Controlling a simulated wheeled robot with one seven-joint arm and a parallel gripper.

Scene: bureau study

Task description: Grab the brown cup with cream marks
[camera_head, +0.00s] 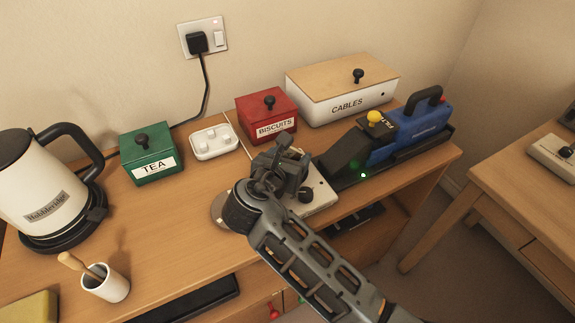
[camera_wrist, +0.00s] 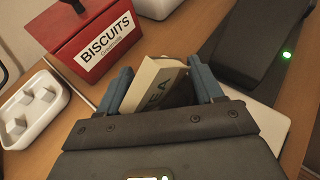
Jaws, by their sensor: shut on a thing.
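My gripper (camera_wrist: 160,85) shows two blue fingers in the wrist view, shut on a small cream-and-dark lettered thing (camera_wrist: 150,82). The letters "EA" show on its pale face, and its other visible side is dark. I cannot tell whether it is a cup. In the head view my gripper (camera_head: 284,167) is over the white plate-like device (camera_head: 322,192) at the desk's front, and the held thing is hidden there. No brown cup with cream marks is clearly seen in either view.
Behind stand the red biscuits box (camera_head: 268,112), a white egg-tray-like dish (camera_head: 214,142), a green tea box (camera_head: 150,158) and a cables box (camera_head: 340,90). A blue-and-black machine (camera_head: 415,130) is right. A kettle (camera_head: 38,190) and white cup (camera_head: 108,284) stand left.

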